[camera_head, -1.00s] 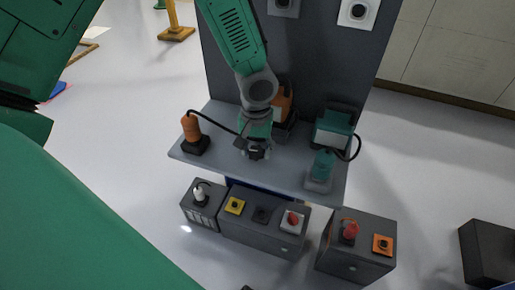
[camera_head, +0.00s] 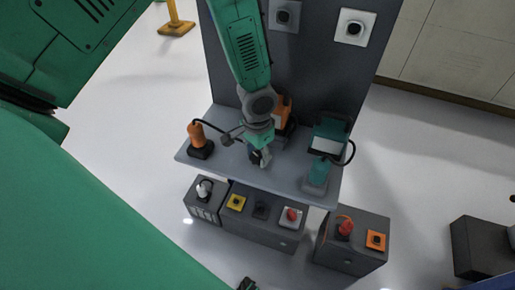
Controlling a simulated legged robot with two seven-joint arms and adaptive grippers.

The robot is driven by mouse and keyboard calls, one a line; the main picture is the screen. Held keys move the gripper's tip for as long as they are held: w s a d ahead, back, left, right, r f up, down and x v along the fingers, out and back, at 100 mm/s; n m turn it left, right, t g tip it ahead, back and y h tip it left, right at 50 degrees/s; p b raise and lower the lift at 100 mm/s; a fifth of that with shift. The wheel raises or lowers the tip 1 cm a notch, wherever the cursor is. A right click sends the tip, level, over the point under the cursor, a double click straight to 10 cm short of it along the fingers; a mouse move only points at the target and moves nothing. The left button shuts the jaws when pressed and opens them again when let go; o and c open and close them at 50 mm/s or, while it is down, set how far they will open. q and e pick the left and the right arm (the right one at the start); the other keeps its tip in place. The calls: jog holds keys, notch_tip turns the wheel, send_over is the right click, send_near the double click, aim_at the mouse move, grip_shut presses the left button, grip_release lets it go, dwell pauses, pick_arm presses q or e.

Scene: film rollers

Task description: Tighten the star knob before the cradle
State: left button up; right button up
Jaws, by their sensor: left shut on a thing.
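My left gripper (camera_head: 259,155) points down at the middle of the grey shelf (camera_head: 225,168). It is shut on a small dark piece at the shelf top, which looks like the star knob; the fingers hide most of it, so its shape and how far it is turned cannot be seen. An orange and dark holder (camera_head: 285,108), perhaps the cradle, stands just behind the gripper and is partly covered by my arm. My right gripper does not show clearly.
An orange tool on a dark base (camera_head: 199,148) stands at the shelf's left, with a black cable. A teal unit (camera_head: 329,134) and a teal tool (camera_head: 318,173) stand at the right. Below are grey boxes with a yellow switch (camera_head: 237,203) and red buttons (camera_head: 291,215).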

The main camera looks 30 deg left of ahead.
aim_at(258, 154)
pick_arm(q)
jog(key=m+p, duration=0.1)
jog(key=m, duration=0.1)
jog(key=m+p, duration=0.2)
jog(key=m, duration=0.1)
jog(key=shift+w+r+m, duration=0.2)
jog(key=shift+w+m, duration=0.05)
jog(key=shift+m, duration=0.05)
jog(key=m+p, duration=0.2)
jog(key=m, duration=0.3)
jog(key=shift+m, duration=0.4)
jog(key=o, duration=1.1)
jog(key=shift+f, duration=0.15)
jog(key=shift+s, duration=0.1)
jog(key=shift+r, duration=0.35)
notch_tip(258, 154, up, 11)
jog(key=shift+r, duration=0.1)
